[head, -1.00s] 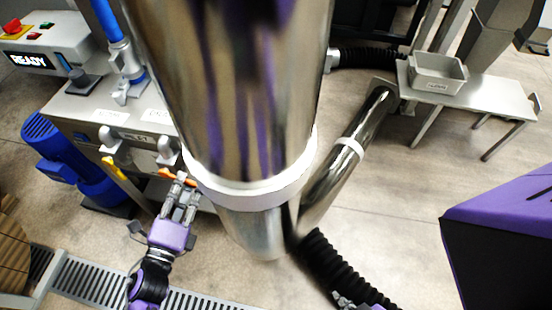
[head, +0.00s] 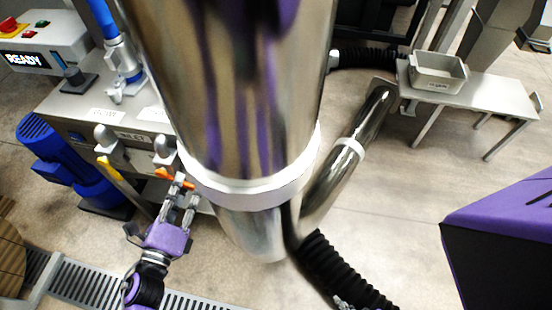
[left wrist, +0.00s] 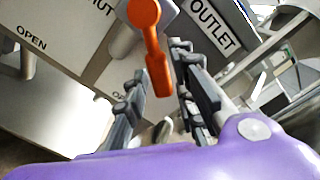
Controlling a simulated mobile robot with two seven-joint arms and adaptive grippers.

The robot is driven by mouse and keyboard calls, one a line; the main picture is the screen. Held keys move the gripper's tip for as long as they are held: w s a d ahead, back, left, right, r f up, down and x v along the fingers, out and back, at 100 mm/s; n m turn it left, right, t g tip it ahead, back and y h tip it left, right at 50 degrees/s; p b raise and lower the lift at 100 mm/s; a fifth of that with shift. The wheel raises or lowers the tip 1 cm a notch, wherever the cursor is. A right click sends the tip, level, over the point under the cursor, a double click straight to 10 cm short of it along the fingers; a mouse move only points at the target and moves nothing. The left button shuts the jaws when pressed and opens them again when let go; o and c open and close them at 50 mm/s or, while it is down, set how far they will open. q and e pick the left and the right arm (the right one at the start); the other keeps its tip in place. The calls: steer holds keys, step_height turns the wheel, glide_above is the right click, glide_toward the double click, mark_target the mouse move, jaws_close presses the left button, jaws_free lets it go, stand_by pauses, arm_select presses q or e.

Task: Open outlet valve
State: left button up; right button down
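The outlet valve's orange lever (left wrist: 156,50) hangs down from its pivot beside the OUTLET label (left wrist: 212,25) in the left wrist view. In the head view the orange lever (head: 164,174) shows on the machine's front, partly hidden by my fingers. My left gripper (head: 184,186) is at the lever. In the left wrist view its fingers (left wrist: 159,62) are spread, one on each side of the lever, with a gap on the left side. Contact on the right side is unclear. A bit of my right gripper (head: 342,302) shows at the bottom edge of the head view.
A yellow lever (head: 112,172) hangs left of the orange one. A blue motor (head: 65,165) stands left of the machine. A large steel pipe (head: 230,90) fills the middle, with a black corrugated hose (head: 335,270) below. A tray (head: 438,72) sits on a side table at right.

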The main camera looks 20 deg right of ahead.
arm_select(q)
steer(key=shift+o, duration=0.6)
arm_select(e)
steer(key=shift+w, duration=0.1)
arm_select(q)
steer(key=shift+s+a, duration=0.15)
steer(key=shift+s, duration=0.05)
steer(key=v, duration=1.1)
steer(key=shift+s+a, duration=0.15)
steer(key=shift+s, duration=0.1)
arm_select(e)
steer(key=shift+w+a+r, duration=0.1)
steer(key=shift+w+a, duration=0.05)
steer(key=shift+w, duration=0.4)
steer(key=shift+w+a+r, duration=0.1)
steer(key=shift+w, duration=0.45)
